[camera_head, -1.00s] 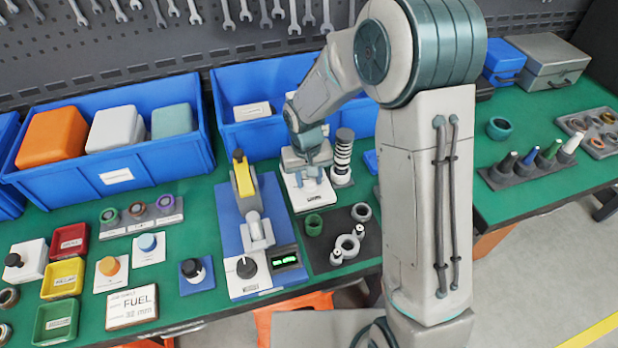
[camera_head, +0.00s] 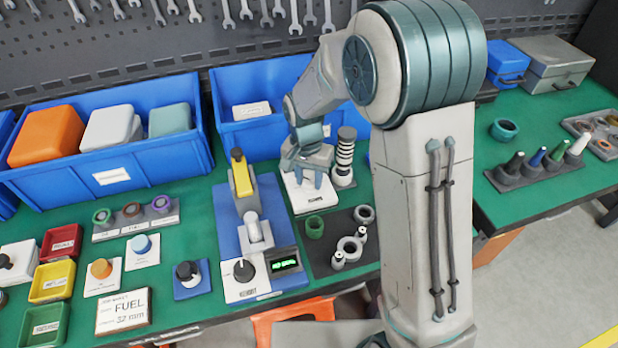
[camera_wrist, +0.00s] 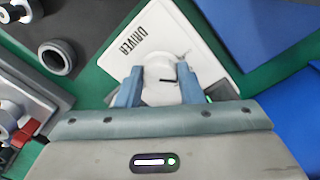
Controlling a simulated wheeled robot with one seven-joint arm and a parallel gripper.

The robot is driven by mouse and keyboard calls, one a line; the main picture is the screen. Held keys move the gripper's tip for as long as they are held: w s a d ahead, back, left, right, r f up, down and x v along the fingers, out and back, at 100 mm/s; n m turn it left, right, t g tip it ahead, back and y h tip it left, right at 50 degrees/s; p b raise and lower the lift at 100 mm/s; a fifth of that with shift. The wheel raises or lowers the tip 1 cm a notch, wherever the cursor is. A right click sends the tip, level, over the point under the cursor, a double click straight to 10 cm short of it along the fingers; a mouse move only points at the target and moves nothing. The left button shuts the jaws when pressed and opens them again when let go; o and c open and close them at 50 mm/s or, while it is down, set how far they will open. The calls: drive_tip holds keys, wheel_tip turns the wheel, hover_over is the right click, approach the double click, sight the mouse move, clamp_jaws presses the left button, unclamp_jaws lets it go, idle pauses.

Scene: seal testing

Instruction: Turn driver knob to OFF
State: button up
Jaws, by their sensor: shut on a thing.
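The driver plate (camera_head: 303,203) is a white square panel on the bench, in front of the right blue bin. In the wrist view the plate (camera_wrist: 150,30) carries the word DRIVER, seen upside down. Its pale round driver knob (camera_wrist: 160,92), with a dark pointer line, lies between the two blue fingers of my gripper (camera_wrist: 158,78). My gripper is shut on the knob from above. In the head view my gripper (camera_head: 307,178) is over the plate and hides the knob. The OFF marking cannot be made out.
A striped black-and-white stack (camera_head: 345,158) stands close to the right of my gripper. The blue press fixture (camera_head: 232,212) with a yellow lever is on the left. A dark tray (camera_head: 322,262) with rings lies in front. The right blue bin (camera_head: 236,136) is behind.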

sight(307, 180)
idle(0.4)
drive_tip(key=o, duration=1)
drive_tip(key=shift+c, duration=0.2)
wheel_tip(307, 180, up, 14)
drive_tip(key=shift+w+a, duration=0.15)
drive_tip(key=shift+a, duration=0.15)
drive_tip(key=s+d+n+t, duration=0.3)
drive_tip(key=s+d+n, duration=0.1)
drive_tip(key=s+d, duration=1)
drive_tip(key=s+r, duration=0.1)
drive_tip(key=s, duration=0.3)
drive_tip(key=shift+s+d+y, duration=0.25)
drive_tip(key=shift+s+y, duration=0.05)
